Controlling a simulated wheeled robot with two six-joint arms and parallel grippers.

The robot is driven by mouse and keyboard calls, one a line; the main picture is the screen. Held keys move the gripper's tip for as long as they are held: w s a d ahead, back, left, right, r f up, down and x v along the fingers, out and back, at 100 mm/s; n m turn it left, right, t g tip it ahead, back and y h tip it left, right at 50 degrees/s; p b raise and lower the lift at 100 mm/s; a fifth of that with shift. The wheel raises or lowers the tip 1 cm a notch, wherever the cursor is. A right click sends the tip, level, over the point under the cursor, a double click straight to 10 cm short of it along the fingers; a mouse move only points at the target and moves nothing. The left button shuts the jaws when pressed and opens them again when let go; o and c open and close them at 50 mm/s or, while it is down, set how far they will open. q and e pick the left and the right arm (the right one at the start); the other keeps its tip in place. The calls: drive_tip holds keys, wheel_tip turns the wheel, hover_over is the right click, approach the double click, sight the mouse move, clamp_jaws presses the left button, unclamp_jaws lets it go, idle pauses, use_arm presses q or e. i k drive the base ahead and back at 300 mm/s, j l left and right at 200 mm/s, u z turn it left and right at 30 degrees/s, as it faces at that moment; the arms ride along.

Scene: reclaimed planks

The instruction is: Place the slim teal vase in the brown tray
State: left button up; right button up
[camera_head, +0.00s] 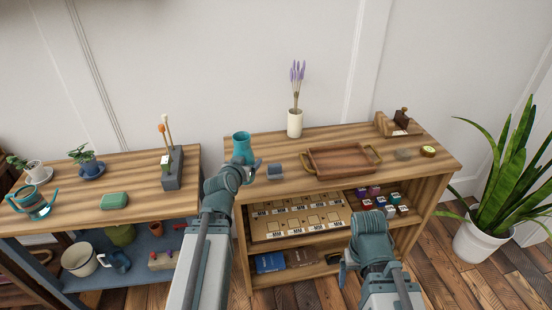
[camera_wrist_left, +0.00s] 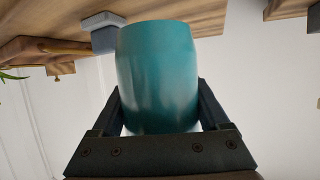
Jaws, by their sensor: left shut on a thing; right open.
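The slim teal vase (camera_head: 241,146) is held upright by my left gripper (camera_head: 243,166), at the left end of the right-hand wooden shelf unit. In the left wrist view the vase (camera_wrist_left: 157,75) fills the space between the two dark fingers (camera_wrist_left: 160,115), which are shut on it. The brown tray (camera_head: 342,158) with curved handles lies on top of the shelf unit, to the right of the vase. My right gripper (camera_head: 350,262) is open in front of the shelf unit, low and away from the tray; its fingers are partly hidden by its wrist.
A small grey-blue box (camera_head: 275,171) stands between the vase and the tray. A white vase with lavender (camera_head: 295,123) is behind. A wooden caddy (camera_head: 398,125), a grey stone (camera_head: 403,154) and a round tin (camera_head: 428,151) are to the right. A gap separates the two shelf units.

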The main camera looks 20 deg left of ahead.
sight(327, 163)
drive_tip(key=i+l, duration=0.1)
drive_tip(key=l, duration=0.5)
drive_tip(key=i+l, duration=0.1)
drive_tip(key=l, duration=0.5)
drive_tip(key=i+l, duration=0.2)
drive_tip(key=l, duration=0.1)
